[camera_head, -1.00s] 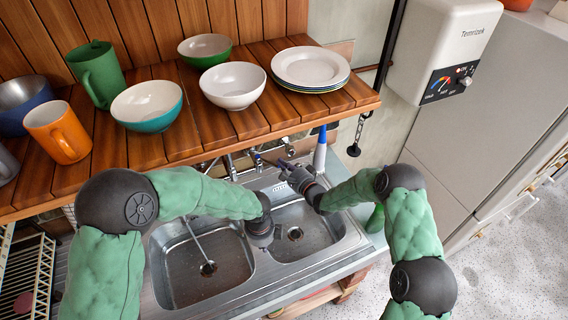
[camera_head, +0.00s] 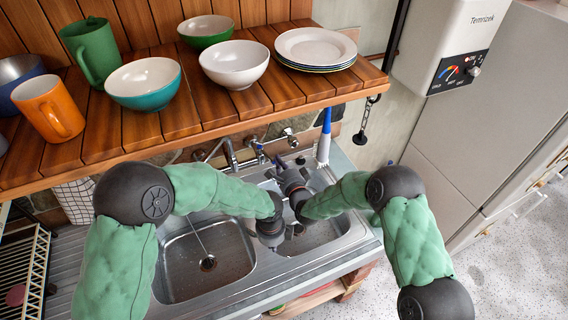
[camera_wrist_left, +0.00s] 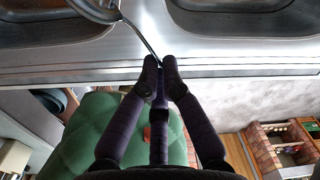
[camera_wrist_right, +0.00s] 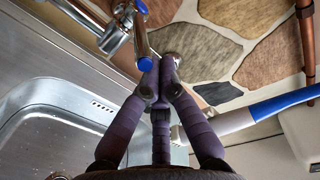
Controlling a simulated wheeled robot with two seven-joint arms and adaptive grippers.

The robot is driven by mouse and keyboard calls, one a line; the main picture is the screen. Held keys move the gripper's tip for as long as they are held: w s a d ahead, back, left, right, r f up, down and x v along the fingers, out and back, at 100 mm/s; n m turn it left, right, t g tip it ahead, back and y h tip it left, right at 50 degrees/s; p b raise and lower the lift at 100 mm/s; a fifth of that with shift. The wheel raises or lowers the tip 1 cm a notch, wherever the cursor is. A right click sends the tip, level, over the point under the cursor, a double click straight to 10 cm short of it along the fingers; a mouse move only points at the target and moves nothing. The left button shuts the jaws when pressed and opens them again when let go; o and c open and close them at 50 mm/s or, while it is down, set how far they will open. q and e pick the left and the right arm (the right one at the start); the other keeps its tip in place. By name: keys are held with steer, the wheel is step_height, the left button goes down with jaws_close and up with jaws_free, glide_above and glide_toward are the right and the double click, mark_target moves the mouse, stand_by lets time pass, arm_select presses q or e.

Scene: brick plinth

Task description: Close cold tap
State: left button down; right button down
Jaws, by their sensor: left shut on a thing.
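The cold tap is chrome with blue on its lever (camera_wrist_right: 141,36), at the top of the right wrist view. It also shows small at the wall behind the sink in the head view (camera_head: 259,151). My right gripper (camera_wrist_right: 160,68) has its fingertips together, right beside the lever's blue end; whether they touch is unclear. In the head view my right gripper (camera_head: 281,164) points at the wall taps. My left gripper (camera_wrist_left: 161,72) is shut on the thin handle of a metal ladle-like utensil (camera_wrist_left: 122,22), low over the sink's front edge. The utensil is mostly hidden in the head view.
The double sink (camera_head: 180,285) lies below both arms. A wooden shelf (camera_head: 215,120) with bowls, mugs and plates overhangs the taps. A blue-and-white brush (camera_head: 325,135) stands right of the taps. A white water heater (camera_head: 455,45) hangs at the right.

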arm_select(q)
steer(key=shift+f+b, duration=1.05)
steer(key=shift+f, duration=0.25)
